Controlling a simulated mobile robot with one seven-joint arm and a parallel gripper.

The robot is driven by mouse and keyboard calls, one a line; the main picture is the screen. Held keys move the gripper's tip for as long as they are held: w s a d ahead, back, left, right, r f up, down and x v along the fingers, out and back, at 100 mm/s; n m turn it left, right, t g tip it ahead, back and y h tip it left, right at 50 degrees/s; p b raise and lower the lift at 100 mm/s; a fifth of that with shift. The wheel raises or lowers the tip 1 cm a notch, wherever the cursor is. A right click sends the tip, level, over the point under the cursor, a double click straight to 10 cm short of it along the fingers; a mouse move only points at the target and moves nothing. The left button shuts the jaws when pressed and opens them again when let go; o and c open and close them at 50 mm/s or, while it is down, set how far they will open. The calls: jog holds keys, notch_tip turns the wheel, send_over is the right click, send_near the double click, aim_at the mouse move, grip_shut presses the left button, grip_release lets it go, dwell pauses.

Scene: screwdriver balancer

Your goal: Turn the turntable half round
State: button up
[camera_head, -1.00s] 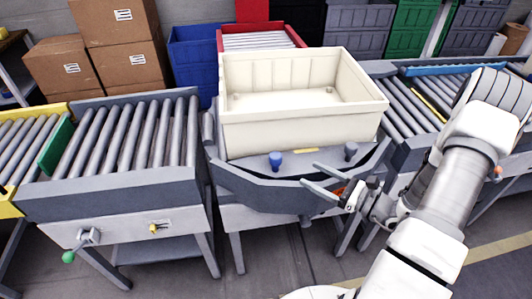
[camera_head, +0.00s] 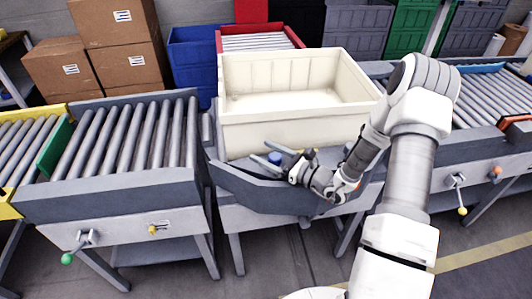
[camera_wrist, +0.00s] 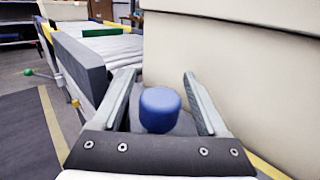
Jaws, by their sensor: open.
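The turntable (camera_head: 240,190) is a dark grey station between two roller conveyors, with a large cream tote (camera_head: 265,135) on top. A blue knob (camera_head: 275,157) stands upright on its front edge. My gripper (camera_head: 279,155) is at this knob. In the wrist view the blue knob (camera_wrist: 160,109) sits between the two open fingers of my gripper (camera_wrist: 158,88), with a gap visible on each side. The tote's wall rises close to the right of the fingers in that view. The grey knob seen earlier on the front edge is hidden behind my arm.
A roller conveyor (camera_head: 125,140) with a green-knobbed lever (camera_head: 68,257) adjoins on the left. Another conveyor (camera_head: 490,98) lies on the right, with a yellow-knobbed lever (camera_head: 462,210). A red-framed conveyor (camera_head: 300,38) is behind the tote. Cardboard boxes (camera_head: 118,22) stand at back left.

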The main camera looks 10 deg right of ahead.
grip_shut()
dwell(0.4)
dwell(1.0)
